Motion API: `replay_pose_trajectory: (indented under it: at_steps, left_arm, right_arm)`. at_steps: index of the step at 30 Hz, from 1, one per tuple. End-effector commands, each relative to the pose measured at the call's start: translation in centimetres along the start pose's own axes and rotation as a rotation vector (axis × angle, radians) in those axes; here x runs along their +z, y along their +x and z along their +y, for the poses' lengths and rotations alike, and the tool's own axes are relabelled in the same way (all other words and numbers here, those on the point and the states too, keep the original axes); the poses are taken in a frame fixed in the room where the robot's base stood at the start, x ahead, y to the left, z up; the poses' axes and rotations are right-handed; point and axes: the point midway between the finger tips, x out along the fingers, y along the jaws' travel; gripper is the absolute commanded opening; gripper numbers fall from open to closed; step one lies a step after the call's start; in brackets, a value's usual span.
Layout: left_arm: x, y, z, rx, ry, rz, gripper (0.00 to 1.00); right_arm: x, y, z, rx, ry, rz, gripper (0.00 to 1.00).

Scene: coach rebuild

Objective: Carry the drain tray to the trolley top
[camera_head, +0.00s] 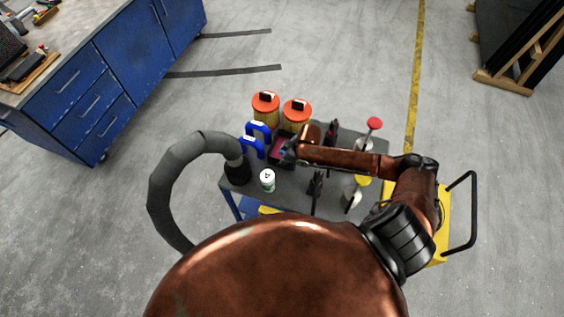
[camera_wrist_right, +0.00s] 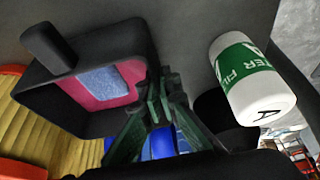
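A dark open tray (camera_head: 283,148), which I take to be the drain tray, is on the grey trolley top (camera_head: 290,195). In the right wrist view the tray (camera_wrist_right: 142,45) shows a black rim, a stubby black handle or post at one corner, and pink and blue inside. My right gripper (camera_head: 288,156) is at the tray's near side. In the wrist view its dark green fingers (camera_wrist_right: 164,88) have their tips close together beside the tray's wall; I cannot tell whether they pinch it. My left gripper is not in view.
A white and green can (camera_head: 267,180) stands near the tray. Two orange-capped yellow filters (camera_head: 296,114), blue loop handles (camera_head: 251,147), a grey hose (camera_head: 165,185) and a red-topped item (camera_head: 374,124) crowd the top. A blue cabinet (camera_head: 130,55) stands at the left.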

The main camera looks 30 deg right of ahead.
Motion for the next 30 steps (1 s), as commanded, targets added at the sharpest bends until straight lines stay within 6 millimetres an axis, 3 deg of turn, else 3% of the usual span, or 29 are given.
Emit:
replay_pose_trajectory:
  at_steps: [11, 20, 30]
  left_arm:
    - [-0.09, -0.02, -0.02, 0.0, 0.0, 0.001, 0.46]
    - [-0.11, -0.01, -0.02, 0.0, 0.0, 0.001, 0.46]
    - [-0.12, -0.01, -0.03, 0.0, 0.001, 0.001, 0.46]
  right_arm:
    - [-0.08, 0.36, 0.11, 0.003, -0.003, 0.005, 0.0]
    - [0.13, 0.47, 0.02, 0.0, -0.001, 0.001, 0.22]
    - [0.04, 0.08, 0.06, 0.001, -0.002, 0.001, 0.22]
